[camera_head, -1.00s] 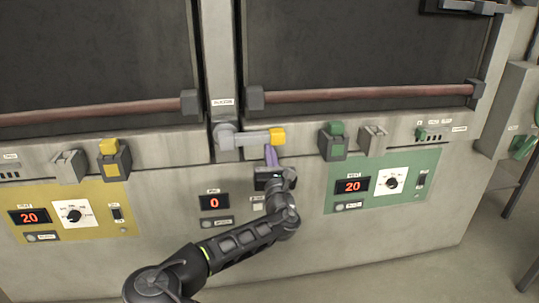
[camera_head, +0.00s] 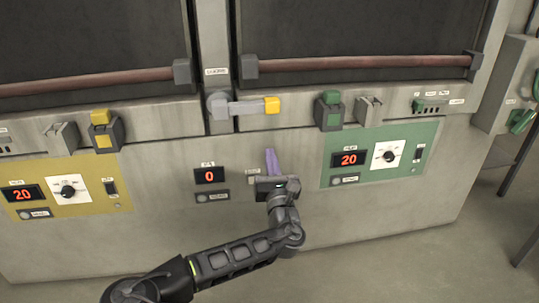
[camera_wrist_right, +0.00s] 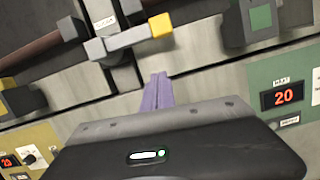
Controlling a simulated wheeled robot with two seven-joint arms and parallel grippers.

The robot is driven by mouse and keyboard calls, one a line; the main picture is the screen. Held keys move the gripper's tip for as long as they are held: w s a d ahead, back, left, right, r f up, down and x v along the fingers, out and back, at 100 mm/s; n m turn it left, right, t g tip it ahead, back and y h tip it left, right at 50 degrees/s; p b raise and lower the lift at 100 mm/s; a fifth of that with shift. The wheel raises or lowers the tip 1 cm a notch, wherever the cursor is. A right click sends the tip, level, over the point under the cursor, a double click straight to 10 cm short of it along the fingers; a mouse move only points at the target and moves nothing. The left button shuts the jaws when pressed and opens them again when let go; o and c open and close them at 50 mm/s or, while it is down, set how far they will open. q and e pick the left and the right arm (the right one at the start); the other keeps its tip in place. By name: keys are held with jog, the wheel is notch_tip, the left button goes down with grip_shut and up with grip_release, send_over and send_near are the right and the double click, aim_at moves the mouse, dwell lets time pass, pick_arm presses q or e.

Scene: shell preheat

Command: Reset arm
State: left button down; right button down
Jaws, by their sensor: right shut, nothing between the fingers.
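My right gripper (camera_head: 272,163) is in front of the machine's middle panel, its purple fingers shut together and empty. It points up, below and apart from the grey lever handle (camera_head: 243,107) with the yellow end. In the right wrist view the shut fingers (camera_wrist_right: 158,92) show with the lever handle (camera_wrist_right: 125,42) beyond them. My left gripper is in neither view.
A green panel (camera_head: 409,149) with a display reading 20 and a dial is on the right. A yellow panel (camera_head: 86,171) is on the left. Two dark doors with reddish bars (camera_head: 365,66) are above. Floor shows at right (camera_head: 450,240).

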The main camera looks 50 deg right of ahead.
dwell(0.4)
jog(key=s+d+f+m+g+p, duration=0.1)
jog(key=s+f+m+g, duration=0.25)
jog(key=f, duration=0.45)
jog(key=s+d+f+m+g+y+p, duration=0.1)
jog(key=s+f+m+g, duration=0.2)
jog(key=s+f+m, duration=0.35)
jog(key=s+d+f+m+g+p, duration=0.1)
jog(key=s+f+m+g, duration=0.15)
jog(key=f, duration=0.65)
jog(key=s+a+f+m+g+y+p, duration=0.25)
jog(key=s+a+f+m+g, duration=0.3)
jog(key=f, duration=0.45)
jog(key=s+a+f+m+y+p, duration=0.1)
jog(key=s+a+f+m+y, duration=0.15)
jog(key=a, duration=0.75)
jog(key=s+a+f+m+y+p, duration=0.1)
jog(key=s+a+f+m+y, duration=0.2)
jog(key=a, duration=0.8)
jog(key=w+a+r+m+y+p, duration=0.1)
jog(key=w+a+r+m+y, duration=0.1)
jog(key=a, duration=1)
jog(key=w+a+r+m+g+y+p, duration=0.1)
jog(key=a+r+y, duration=0.4)
jog(key=a, duration=0.8)
jog(key=w+m+y, duration=0.1)
jog(key=m, duration=0.1)
jog(key=shift+m, duration=0.35)
